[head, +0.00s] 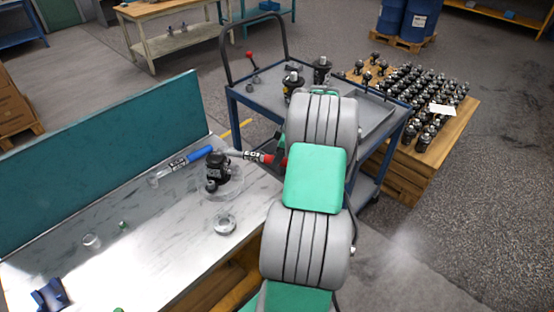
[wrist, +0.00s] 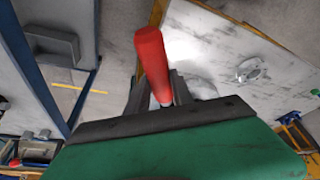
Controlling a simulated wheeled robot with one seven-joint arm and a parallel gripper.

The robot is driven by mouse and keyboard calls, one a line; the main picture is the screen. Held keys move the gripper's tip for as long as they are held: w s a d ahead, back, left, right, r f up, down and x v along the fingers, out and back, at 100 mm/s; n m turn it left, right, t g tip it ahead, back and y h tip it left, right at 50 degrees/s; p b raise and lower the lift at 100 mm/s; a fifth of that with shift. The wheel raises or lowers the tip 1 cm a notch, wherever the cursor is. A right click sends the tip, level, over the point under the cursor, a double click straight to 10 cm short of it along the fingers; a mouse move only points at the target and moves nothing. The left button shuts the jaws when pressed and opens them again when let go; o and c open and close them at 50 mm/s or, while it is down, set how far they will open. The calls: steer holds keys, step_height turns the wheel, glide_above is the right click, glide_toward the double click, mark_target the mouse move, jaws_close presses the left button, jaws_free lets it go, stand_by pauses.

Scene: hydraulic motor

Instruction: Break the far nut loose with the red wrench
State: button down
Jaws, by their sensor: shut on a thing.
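The red wrench (head: 255,156) reaches left from my gripper toward the black hydraulic motor (head: 217,170) on the bench. Its silver end is beside or behind the top of the motor; I cannot tell whether it sits on a nut. The far nut is too small or hidden to make out. My gripper is mostly hidden behind my arm in the head view. In the wrist view my gripper (wrist: 158,98) is shut on the wrench, and the red handle (wrist: 152,60) sticks up from between the fingers.
A blue-handled tool (head: 190,158) lies behind the motor by the teal panel (head: 100,160). A metal ring (head: 224,225) lies in front of the motor on the bench (head: 165,245). A blue cart (head: 375,125) with motors stands behind my arm.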

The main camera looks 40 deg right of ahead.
steer(key=shift+w+d+f+n+p, duration=0.35)
steer(key=shift+w+d+n, duration=0.2)
steer(key=shift+d, duration=0.2)
steer(key=shift+w+d+r+n+g+y+p, duration=0.1)
steer(key=shift+w+d+n+g+y+p, duration=0.35)
steer(key=shift+w+d+n+p, duration=1.05)
steer(key=shift+s+a+m+p, duration=0.15)
steer(key=shift+m+p, duration=0.1)
steer(key=shift+p, duration=0.2)
steer(key=shift+w+d+n+p, duration=0.55)
steer(key=shift+w+p, duration=0.25)
steer(key=shift+p, duration=0.9)
